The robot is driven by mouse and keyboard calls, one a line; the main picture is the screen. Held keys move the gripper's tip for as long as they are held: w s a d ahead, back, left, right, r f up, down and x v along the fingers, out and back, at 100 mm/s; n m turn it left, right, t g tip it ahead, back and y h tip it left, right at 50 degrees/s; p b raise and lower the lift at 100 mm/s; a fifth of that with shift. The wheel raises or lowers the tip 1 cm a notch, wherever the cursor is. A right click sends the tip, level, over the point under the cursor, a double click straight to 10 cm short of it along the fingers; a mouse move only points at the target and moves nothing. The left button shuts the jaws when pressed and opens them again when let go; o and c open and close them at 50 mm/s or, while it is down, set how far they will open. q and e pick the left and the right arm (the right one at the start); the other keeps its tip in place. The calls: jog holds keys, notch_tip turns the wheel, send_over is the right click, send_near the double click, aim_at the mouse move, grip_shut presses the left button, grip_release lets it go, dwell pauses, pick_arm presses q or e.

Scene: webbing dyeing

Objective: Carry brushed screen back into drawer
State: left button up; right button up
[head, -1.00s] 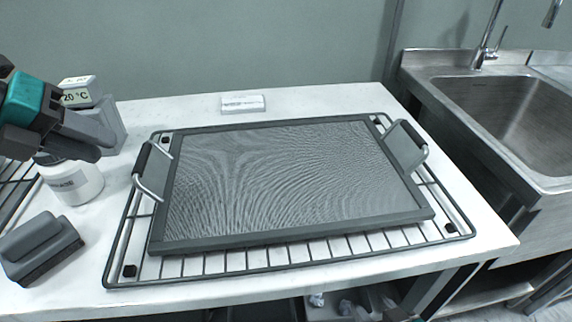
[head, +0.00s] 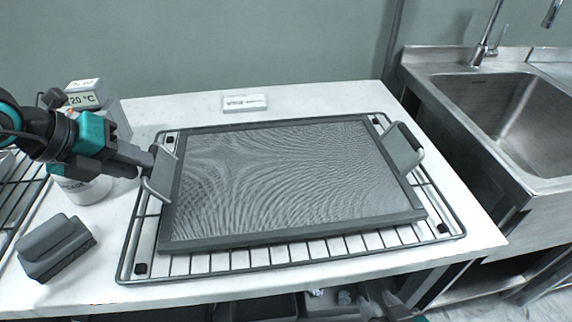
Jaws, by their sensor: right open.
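The screen (head: 285,180), a grey mesh in a dark frame, lies flat on a wire rack (head: 300,262) on the white counter. It has a looped handle at its left end (head: 150,188) and another at its right end (head: 418,152). My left gripper (head: 148,160) is at the left handle, its fingertips overlapping the handle's dark grip. Whether they are closed on it cannot be told. My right gripper (head: 382,306) is low at the bottom edge, below the counter front, open, partly cut off and away from the screen. No drawer can be made out clearly.
A grey brush block (head: 54,246) lies at the front left. A white jar (head: 84,190) and a 20 °C display (head: 84,95) stand behind it, near another rack at the far left. A small white label (head: 245,102) sits at the back. A steel sink (head: 505,115) is at right.

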aim_at(158, 170)
pick_arm(q)
jog(key=shift+x, duration=3.05)
jog(key=shift+r, duration=0.1)
grip_shut()
jog(key=shift+r, duration=0.15)
